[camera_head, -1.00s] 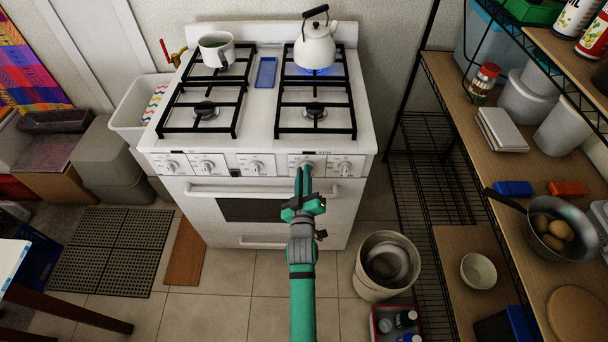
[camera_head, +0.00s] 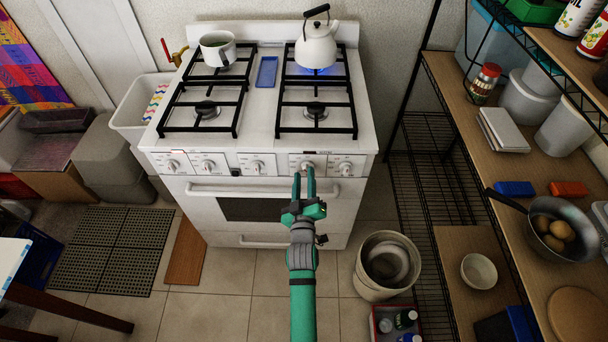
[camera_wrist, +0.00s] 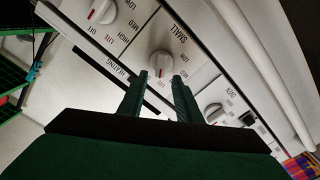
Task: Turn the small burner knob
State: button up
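The small burner knob (camera_head: 308,166) is a white round knob on the stove's front panel, fourth from the left. In the wrist view the knob (camera_wrist: 160,65) has a red mark and sits beside the printed word SMALL. My gripper (camera_head: 304,173) is in front of this knob with its two dark green fingers apart. In the wrist view the fingertips (camera_wrist: 161,76) lie on either side of the knob's lower part. I cannot tell whether they touch it.
The white stove (camera_head: 230,190) carries a kettle (camera_head: 316,46) over a blue flame and a pot (camera_head: 216,50). Other knobs flank this one, including one to its right (camera_head: 345,169). The oven handle (camera_head: 262,191) runs below. A shelf rack (camera_head: 450,90) stands right.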

jog(key=s, duration=0.9)
jog(key=shift+o, duration=0.4)
dwell(1.0)
jog(key=o, duration=0.5)
jog(key=shift+c, duration=0.2)
jog(key=w+d+f+m, duration=0.1)
jog(key=w+m, duration=1)
jog(key=m, duration=0.7)
jog(key=shift+w+d+f, duration=0.15)
jog(key=shift+w+d, duration=0.05)
jog(key=shift+w, duration=0.1)
jog(key=c, duration=1.1)
